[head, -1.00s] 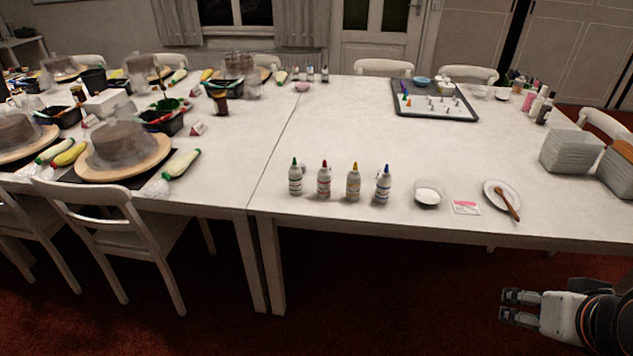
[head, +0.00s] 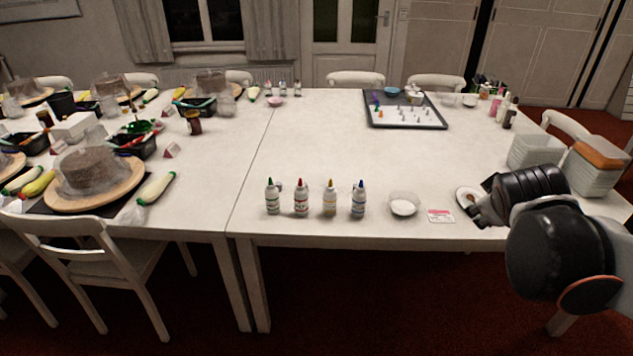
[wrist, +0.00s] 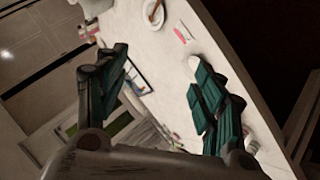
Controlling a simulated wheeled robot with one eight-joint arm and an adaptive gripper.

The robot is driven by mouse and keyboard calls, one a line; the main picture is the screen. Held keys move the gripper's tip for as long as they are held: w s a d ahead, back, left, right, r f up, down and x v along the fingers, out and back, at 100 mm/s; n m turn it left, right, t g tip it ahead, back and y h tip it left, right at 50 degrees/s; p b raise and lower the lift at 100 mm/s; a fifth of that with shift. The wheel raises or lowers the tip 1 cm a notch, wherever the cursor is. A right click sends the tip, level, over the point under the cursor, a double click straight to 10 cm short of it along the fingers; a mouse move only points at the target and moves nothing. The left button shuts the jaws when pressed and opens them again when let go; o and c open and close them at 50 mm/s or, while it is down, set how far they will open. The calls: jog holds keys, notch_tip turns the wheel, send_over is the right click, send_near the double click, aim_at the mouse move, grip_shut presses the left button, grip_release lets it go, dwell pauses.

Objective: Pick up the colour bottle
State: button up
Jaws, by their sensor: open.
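Four white colour bottles stand upright in a row near the table's front edge in the head view: green-capped (head: 272,197), red-capped (head: 301,199), yellow-capped (head: 330,198) and blue-capped (head: 358,200). The frames do not single one out. My gripper (wrist: 158,62) is open with nothing between its fingers in the wrist view. In the head view my arm is over the front right of the table, right of the bottles and apart from them; my fingers are mostly hidden there. A small pale object by the right finger in the wrist view may be a bottle; I cannot tell.
Right of the bottles are a bowl of white stuff (head: 404,204), a card (head: 441,216) and a plate (head: 467,197), partly behind my arm. Stacked containers (head: 535,152) stand farther right. A tray (head: 404,122) lies at the back. The table behind the bottles is clear.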

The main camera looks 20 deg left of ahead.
jog(key=w+a+f+n+t, duration=0.3)
jog(key=w+a+n, duration=0.55)
jog(key=w, duration=0.45)
jog(key=n+t+y+b, duration=0.1)
jog(key=n+t+y, duration=0.2)
jog(key=n+y, duration=1.4)
send_near(302, 203)
jog(key=w+a+r+n+h, duration=0.1)
jog(key=n+h, duration=0.1)
jog(key=w+a+r+n+h, duration=0.1)
jog(key=a+n+h, duration=0.1)
jog(key=w+a+r+n+h, duration=0.1)
jog(key=a+n+h, duration=0.1)
jog(key=n+h, duration=0.1)
jog(key=shift+w, duration=0.35)
jog(key=shift+w+a+r, duration=0.1)
jog(key=shift+w+r, duration=0.05)
jog(key=shift+w, duration=0.3)
jog(key=b+x, duration=0.2)
jog(key=x, duration=0.2)
jog(key=shift+b, duration=0.3)
jog(key=shift+w+a, duration=0.3)
jog(key=shift+w, duration=0.25)
jog(key=c, duration=0.9)
